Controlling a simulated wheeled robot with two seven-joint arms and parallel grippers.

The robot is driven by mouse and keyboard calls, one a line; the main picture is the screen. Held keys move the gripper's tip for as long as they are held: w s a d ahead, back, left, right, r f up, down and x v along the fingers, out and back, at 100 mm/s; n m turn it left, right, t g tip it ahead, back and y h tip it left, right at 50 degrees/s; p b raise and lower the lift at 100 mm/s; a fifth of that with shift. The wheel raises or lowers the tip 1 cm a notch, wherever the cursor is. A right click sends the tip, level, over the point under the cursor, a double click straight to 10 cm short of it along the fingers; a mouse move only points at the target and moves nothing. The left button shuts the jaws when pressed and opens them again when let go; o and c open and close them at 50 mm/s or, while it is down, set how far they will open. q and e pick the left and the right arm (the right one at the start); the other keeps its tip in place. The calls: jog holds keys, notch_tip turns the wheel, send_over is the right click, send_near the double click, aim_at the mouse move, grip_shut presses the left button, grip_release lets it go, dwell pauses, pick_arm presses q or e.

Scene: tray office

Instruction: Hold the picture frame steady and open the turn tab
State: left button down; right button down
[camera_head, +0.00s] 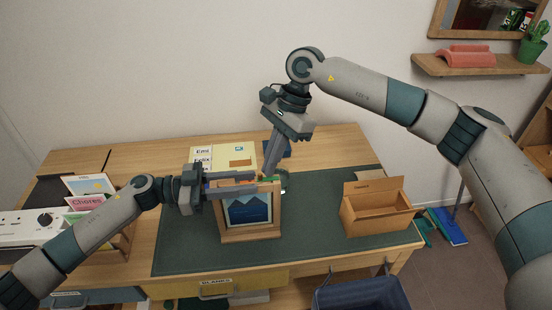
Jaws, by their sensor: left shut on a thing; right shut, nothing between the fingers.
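The picture frame (251,234) has a light wooden border around a blue mountain picture. It stands upright on the green desk mat (185,245), its picture side facing me. My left gripper (255,181) comes in from the left and is shut on the frame's top edge. My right gripper (267,174) points down from above, shut and empty, with its fingertips at the top of the frame or just behind it. I cannot tell whether they touch it. The turn tab is not visible; the back of the frame is hidden from this view.
An open cardboard box (377,216) stands on the mat to the right. Papers (205,156) lie behind the frame. A card holder (90,187) and a white device (30,222) are at the left. A blue bin (358,292) is below the front edge. The mat between frame and box is clear.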

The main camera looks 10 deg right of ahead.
jog(key=shift+s+a+n+g, duration=0.1)
jog(key=shift+n+g, duration=0.2)
jog(key=shift+n, duration=0.7)
dwell(0.4)
jog(key=n, duration=0.1)
jog(key=n+h, duration=0.1)
jog(key=n+g, duration=0.1)
jog(key=n, duration=0.1)
jog(key=shift+s+a+h, duration=0.2)
jog(key=shift+s+h, duration=0.1)
jog(key=shift+s, duration=0.5)
jog(key=shift+s+a, duration=0.15)
jog(key=shift+a, duration=0.1)
dwell(1.0)
jog(key=shift+d, duration=0.1)
jog(key=shift+w+d, duration=0.65)
jog(key=shift+d, duration=0.05)
jog(key=shift+w+d, duration=0.1)
